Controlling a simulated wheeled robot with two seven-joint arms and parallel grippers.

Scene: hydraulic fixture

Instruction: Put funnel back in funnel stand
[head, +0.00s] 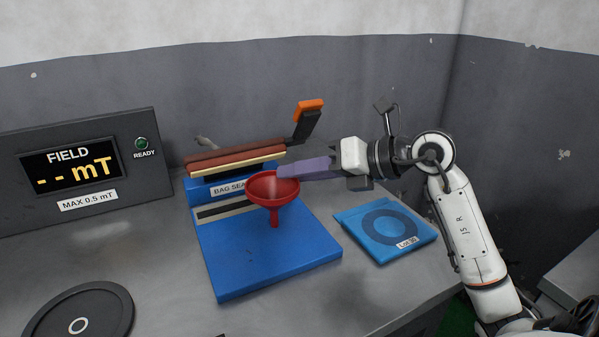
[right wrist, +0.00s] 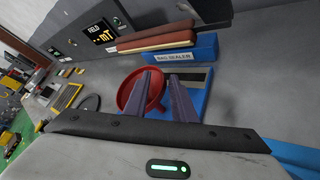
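The red funnel (head: 272,184) is upright, its wide mouth up and its spout above the blue base of the bag sealer. My right gripper (head: 292,169) reaches it from the right, and its purple fingers meet the funnel's right rim. In the right wrist view, the funnel (right wrist: 128,91) shows at the fingers (right wrist: 166,76), one finger across its mouth and the other outside. They appear shut on its rim, with nothing else seen holding it up. I cannot make out a funnel stand for certain. My left gripper is not in view.
The blue bag sealer (head: 300,259) has a raised arm with an orange handle (head: 309,110). A blue pouch (head: 401,249) lies to its right. A black round disc (head: 107,307) lies front left. A field meter (head: 140,119) stands back left. The grey table (head: 165,265) is clear between disc and sealer.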

